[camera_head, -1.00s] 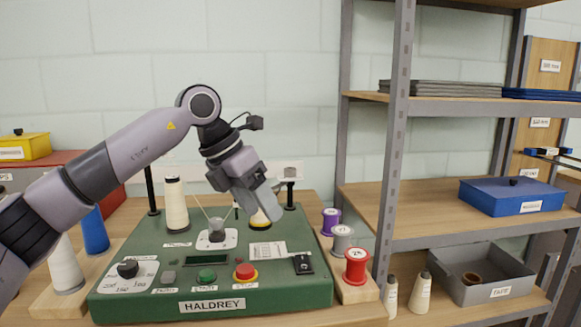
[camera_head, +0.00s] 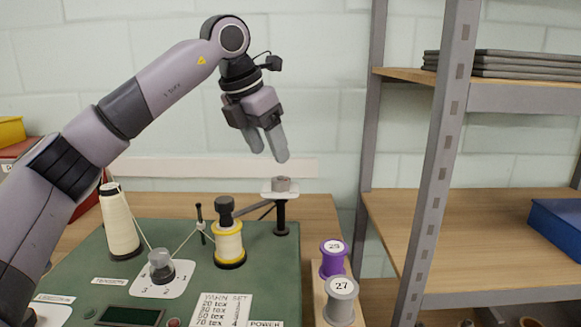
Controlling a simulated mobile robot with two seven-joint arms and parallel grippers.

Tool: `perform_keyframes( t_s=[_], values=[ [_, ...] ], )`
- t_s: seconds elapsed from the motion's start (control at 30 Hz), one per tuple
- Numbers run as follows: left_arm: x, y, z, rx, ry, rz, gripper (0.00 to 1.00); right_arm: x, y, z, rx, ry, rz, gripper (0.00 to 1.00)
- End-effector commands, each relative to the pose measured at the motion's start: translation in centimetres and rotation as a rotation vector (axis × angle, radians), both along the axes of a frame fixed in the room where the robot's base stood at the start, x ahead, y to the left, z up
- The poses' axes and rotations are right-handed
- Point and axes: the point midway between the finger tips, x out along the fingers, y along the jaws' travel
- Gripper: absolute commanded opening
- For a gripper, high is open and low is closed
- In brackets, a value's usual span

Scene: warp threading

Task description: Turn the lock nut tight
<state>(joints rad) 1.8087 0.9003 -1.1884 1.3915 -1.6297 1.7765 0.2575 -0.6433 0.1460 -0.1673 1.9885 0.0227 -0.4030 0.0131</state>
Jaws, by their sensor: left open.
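A dark grey knob-like nut (camera_head: 225,211), which looks like the lock nut, sits on top of the yellow-ended thread spool (camera_head: 228,243) on the green machine (camera_head: 200,285). Whether it is tight cannot be told. My left gripper (camera_head: 270,157) is above and to the right of the nut in the picture, fingers pointing down, open and empty, touching nothing. Just below its fingertips in the picture is a dark post with a small white plate and a grey round piece (camera_head: 281,185) on top. My right gripper is not in view.
A white thread cone (camera_head: 120,222) stands left, its thread running past a grey dial (camera_head: 160,268) to a thin guide post (camera_head: 200,222). Purple (camera_head: 333,258) and grey (camera_head: 341,298) spools stand right of the machine. A metal shelf (camera_head: 440,160) rises at right.

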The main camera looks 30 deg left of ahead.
Motion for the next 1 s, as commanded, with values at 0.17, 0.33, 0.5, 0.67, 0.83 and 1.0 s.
perform_keyframes(
  t_s=[0.17, 0.33, 0.5, 0.67, 0.83, 1.0],
  values=[
    [0.6, -0.1, -1.8, 0.001, 0.004, 0.0, 0.62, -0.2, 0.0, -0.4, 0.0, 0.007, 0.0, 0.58],
    [1.6, -0.4, -4.3, 0.0, 0.005, 0.0, 0.62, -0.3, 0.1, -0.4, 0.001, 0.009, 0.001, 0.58],
    [2.4, -0.6, -6.0, 0.0, 0.002, 0.0, 0.62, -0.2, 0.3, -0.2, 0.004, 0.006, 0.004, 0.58],
    [2.6, -0.6, -6.6, 0.001, 0.001, -0.001, 0.62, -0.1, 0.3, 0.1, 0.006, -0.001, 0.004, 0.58],
    [2.6, -0.6, -6.6, 0.0, 0.0, -0.001, 0.62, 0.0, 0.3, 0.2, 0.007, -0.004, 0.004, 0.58],
    [2.6, -0.7, -6.6, 0.001, 0.001, -0.001, 0.17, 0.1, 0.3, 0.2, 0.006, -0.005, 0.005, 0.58]
  ],
)
